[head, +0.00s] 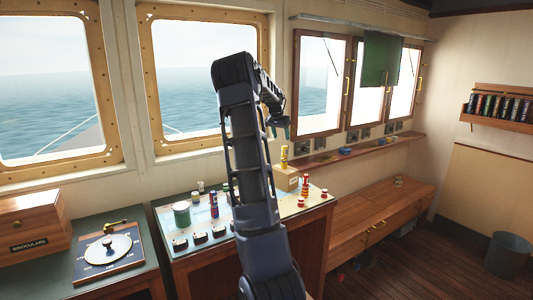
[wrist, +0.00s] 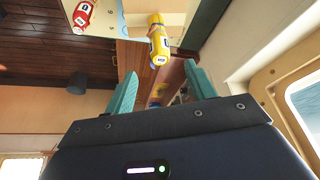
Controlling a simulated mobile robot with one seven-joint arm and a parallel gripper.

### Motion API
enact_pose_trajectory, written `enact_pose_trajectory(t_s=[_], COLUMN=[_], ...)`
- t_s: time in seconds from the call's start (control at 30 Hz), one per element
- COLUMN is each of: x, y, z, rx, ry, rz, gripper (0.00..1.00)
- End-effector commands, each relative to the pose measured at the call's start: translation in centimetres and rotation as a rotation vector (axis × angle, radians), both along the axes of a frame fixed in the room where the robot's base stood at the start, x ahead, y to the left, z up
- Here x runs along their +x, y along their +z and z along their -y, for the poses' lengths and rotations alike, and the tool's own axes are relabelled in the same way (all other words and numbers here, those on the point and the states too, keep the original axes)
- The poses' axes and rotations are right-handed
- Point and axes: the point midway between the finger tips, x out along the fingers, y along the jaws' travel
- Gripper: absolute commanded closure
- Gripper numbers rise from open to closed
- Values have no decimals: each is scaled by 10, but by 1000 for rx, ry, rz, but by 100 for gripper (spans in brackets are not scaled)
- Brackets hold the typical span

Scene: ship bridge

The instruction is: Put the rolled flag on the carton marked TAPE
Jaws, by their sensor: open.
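A tan carton (head: 286,178) stands near the back edge of the chart-topped console in the head view; I cannot read any marking on it. A yellow roll with a pale label (head: 284,155) stands upright on or just behind the carton's top. The yellow roll also shows in the wrist view (wrist: 159,42), beyond my fingertips and apart from them. My gripper (head: 282,128) hangs above the carton and the yellow roll, with its teal fingers apart. In the wrist view my gripper (wrist: 160,78) is open, with nothing between the fingers.
A red-and-white roll (head: 305,186) stands right of the carton, and a blue-and-red roll (head: 213,204) stands left of my arm. A green can (head: 182,213) is at the console's left. A low wooden bench (head: 370,222) lies to the right, mostly clear.

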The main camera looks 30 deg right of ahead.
Motion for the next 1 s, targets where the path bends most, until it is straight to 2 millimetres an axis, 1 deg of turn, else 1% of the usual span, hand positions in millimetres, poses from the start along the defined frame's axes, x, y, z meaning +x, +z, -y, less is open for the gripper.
enact_pose_trajectory(t_s=[0.07, 0.17, 0.47, 0.6, 0.67, 0.7, 0.77, 0.8, 0.87, 1.0], x=[-7, -18, -69, -97, -110, -119, -133, -143, -158, -195], y=[6, 15, 41, 50, 54, 56, 59, 60, 62, 64], z=[-13, -40, -142, -190, -210, -224, -245, -258, -277, -321], rx=[18, 48, 138, 164, 172, 176, 180, 182, 182, 175], ry=[20, 64, 252, 349, 392, 421, 466, 495, 540, 645], rz=[9, 22, 55, 65, 68, 69, 72, 74, 76, 76], gripper=[45, 45, 45, 45, 45, 45, 45, 45, 45, 45])
